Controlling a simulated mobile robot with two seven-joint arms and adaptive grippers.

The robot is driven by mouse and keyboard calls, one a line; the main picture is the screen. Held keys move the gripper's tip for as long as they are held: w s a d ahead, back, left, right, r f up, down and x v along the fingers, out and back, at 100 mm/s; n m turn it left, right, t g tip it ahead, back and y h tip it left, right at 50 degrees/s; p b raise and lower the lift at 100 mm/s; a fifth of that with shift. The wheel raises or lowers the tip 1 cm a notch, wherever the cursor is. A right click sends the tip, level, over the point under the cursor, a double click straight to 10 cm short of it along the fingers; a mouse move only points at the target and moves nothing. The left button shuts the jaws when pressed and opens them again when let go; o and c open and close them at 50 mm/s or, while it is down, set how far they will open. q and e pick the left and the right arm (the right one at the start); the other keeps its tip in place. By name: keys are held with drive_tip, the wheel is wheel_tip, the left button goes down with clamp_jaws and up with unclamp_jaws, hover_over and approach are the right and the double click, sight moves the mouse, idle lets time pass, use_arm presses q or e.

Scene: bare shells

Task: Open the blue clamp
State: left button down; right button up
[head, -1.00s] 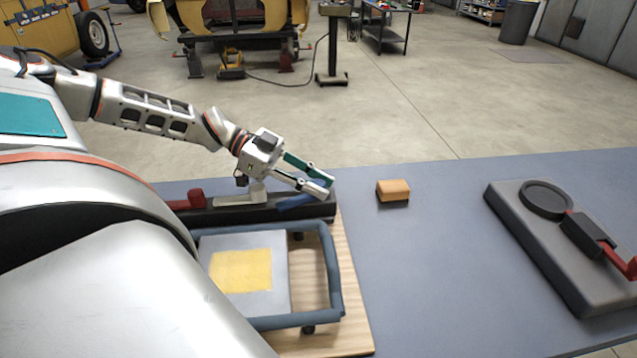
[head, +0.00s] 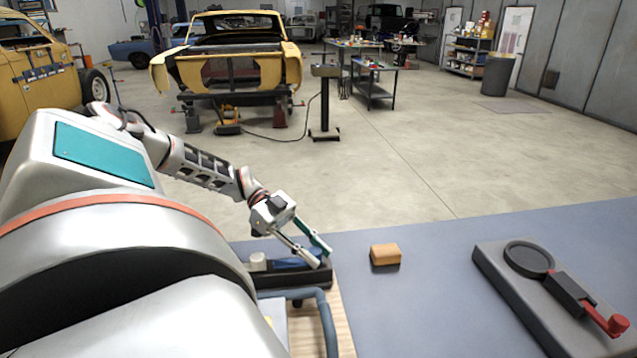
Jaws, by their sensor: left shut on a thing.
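The blue clamp (head: 291,263) is a blue lever on a long black base (head: 308,278) at the table's left back. A pale upright part (head: 258,262) stands at the lever's left. My left gripper (head: 322,257) reaches down from the upper left to the lever's right end. It is shut on the blue lever, and its fingers cover that end. The lever looks low, close along the base. My own arm hides the left part of the base. My right gripper is out of view.
A blue-grey tubular frame (head: 327,325) stands in front on a wooden board (head: 341,318), mostly hidden by my arm. An orange-brown block (head: 385,254) lies to the right. A grey plate with a red-handled device (head: 607,322) lies far right. The table between is clear.

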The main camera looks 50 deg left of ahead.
use_arm(q)
drive_tip(key=c, duration=1.7)
unclamp_jaws()
drive_tip(key=v, duration=1.2)
